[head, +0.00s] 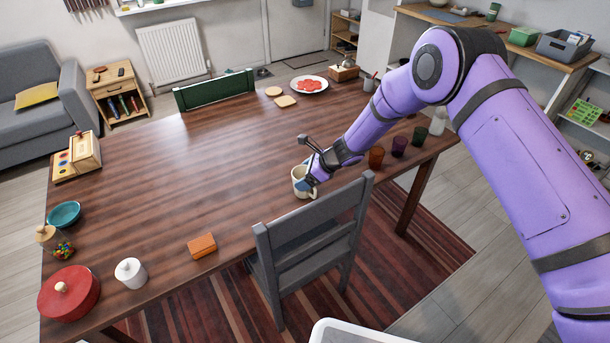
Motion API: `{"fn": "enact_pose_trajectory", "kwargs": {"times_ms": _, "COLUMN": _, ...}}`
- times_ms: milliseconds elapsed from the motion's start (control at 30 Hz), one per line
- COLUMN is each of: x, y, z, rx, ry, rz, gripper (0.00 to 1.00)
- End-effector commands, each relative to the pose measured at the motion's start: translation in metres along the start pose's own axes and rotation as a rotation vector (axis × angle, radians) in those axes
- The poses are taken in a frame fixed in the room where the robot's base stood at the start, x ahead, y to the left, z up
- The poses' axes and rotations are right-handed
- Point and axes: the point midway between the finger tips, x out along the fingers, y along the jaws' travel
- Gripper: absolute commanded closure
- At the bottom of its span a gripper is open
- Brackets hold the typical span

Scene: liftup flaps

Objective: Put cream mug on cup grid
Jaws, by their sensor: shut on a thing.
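The cream mug (298,181) is upright at the near side of the wooden table, just behind the grey chair's backrest. My gripper (311,183) reaches down to it from the right and is shut on it, at the mug's right side. The fingers are small here and partly merge with the mug. I cannot tell whether the mug touches the tabletop or is slightly above it. I cannot make out a cup grid in this view.
The grey chair (312,235) stands close in front of the mug. Several coloured cups, including an orange-brown one (376,157), stand to the right. The table's middle (200,150) is clear. A white-rimmed container (350,330) shows at bottom.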

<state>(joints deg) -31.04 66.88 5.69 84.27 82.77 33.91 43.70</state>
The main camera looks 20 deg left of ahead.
Motion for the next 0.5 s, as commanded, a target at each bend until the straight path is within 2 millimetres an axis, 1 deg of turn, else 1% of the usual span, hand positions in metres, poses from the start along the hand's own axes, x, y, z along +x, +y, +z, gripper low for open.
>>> {"fn": "enact_pose_trajectory", "kwargs": {"times_ms": 267, "x": 0.0004, "y": -0.0008, "z": -0.0004, "rx": 0.000, "ry": -0.001, "rz": -0.001, "gripper": 0.55}}
{"fn": "enact_pose_trajectory", "kwargs": {"times_ms": 300, "x": 0.0009, "y": -0.0007, "z": -0.0011, "rx": 0.000, "ry": -0.001, "rz": -0.001, "gripper": 0.16}}
{"fn": "enact_pose_trajectory", "kwargs": {"times_ms": 367, "x": 0.0007, "y": -0.0007, "z": -0.0008, "rx": 0.000, "ry": -0.001, "rz": -0.001, "gripper": 0.02}}
{"fn": "enact_pose_trajectory", "kwargs": {"times_ms": 400, "x": 0.0007, "y": -0.0007, "z": -0.0008, "rx": 0.000, "ry": -0.001, "rz": -0.001, "gripper": 0.00}}
{"fn": "enact_pose_trajectory", "kwargs": {"times_ms": 500, "x": 0.0007, "y": -0.0006, "z": -0.0007, "rx": 0.000, "ry": -0.001, "rz": -0.001, "gripper": 0.00}}
